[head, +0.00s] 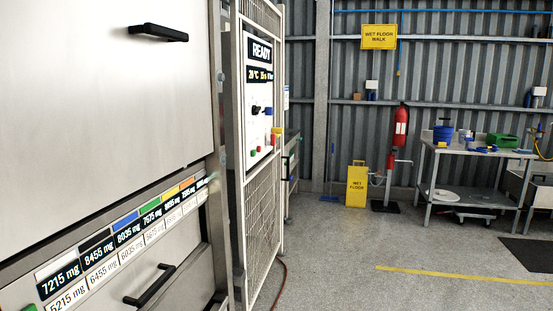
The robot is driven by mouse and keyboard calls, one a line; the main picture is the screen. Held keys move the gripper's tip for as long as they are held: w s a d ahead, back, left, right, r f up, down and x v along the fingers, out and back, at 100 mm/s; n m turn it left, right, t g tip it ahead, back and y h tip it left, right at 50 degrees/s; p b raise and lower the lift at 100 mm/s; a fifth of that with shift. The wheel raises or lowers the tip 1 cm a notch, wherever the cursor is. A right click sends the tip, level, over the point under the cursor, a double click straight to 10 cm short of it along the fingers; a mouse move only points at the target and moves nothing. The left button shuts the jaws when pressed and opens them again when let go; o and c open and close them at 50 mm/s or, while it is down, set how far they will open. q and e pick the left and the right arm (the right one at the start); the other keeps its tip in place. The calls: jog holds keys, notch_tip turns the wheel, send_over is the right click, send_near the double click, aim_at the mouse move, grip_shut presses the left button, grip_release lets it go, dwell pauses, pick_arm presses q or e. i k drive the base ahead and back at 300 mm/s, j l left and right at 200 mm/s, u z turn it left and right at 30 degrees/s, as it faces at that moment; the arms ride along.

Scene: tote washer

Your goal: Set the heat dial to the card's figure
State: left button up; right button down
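A white control panel (258,128) hangs on the side of a white mesh cage, seen at a steep angle. Its top sign (262,52) reads READY. A dark display (260,75) below it shows 20 °C and further small figures that I cannot read surely. I cannot make out the card. Neither of my grippers is in view.
A large pale machine front (90,90) fills the near left, with black handles and a strip of mg labels. The mesh cage (262,215) stands beyond it. A yellow wet-floor sign (357,184) and a steel table (470,152) stand farther back. Open floor lies centre right.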

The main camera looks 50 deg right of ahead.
aim_at(255, 109)
jog(key=z, duration=1.3)
jog(key=u, duration=1.65)
jog(key=z, duration=1.75)
jog(key=i+l+z, duration=0.6)
jog(key=i, duration=0.2)
jog(key=i+l+z, duration=0.15)
jog(key=i+z, duration=0.15)
jog(key=i, duration=0.15)
jog(key=i+z, duration=0.3)
jog(key=i+l+u, duration=0.15)
jog(key=i+u, duration=0.2)
jog(key=i, duration=0.2)
jog(key=i+l+u, duration=0.3)
jog(key=i, duration=0.2)
jog(key=i+l+u, duration=0.35)
jog(key=i+l, duration=0.05)
jog(key=i, duration=0.1)
